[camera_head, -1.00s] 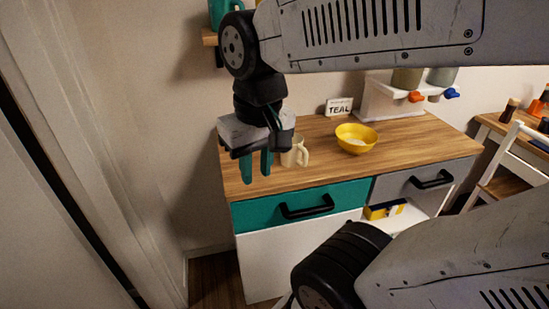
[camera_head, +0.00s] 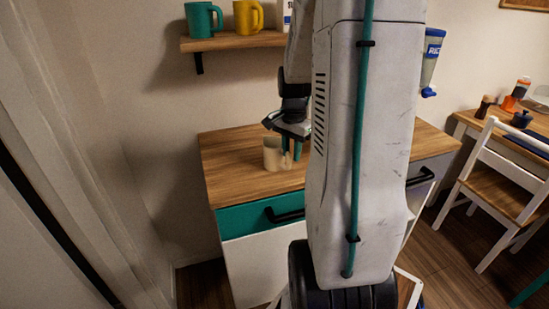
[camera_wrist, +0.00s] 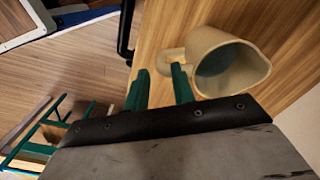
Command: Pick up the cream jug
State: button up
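The cream jug (camera_head: 272,154) stands upright on the wooden cabinet top in the head view. It also shows large in the wrist view (camera_wrist: 228,62), with its open mouth in sight and its handle towards the left. My gripper (camera_head: 291,151) points down right beside the jug, on its right in the head view. In the wrist view my gripper (camera_wrist: 161,70) has its two teal fingers apart, with the fingertips close to the handle. One finger lies near the jug's wall. I cannot tell whether either finger touches the jug.
The cabinet top (camera_head: 230,150) is clear left of the jug. A teal drawer (camera_head: 240,216) is below. A shelf (camera_head: 240,40) holds a teal mug (camera_head: 200,19) and a yellow mug (camera_head: 246,16). A white chair (camera_head: 500,185) stands at right. My arm hides the middle.

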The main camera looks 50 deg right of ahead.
aim_at(289, 164)
jog(key=f, duration=0.5)
jog(key=shift+w+a+f, duration=0.15)
jog(key=shift+a+f, duration=0.05)
jog(key=shift+f, duration=0.1)
grip_shut()
jog(key=shift+r, duration=0.15)
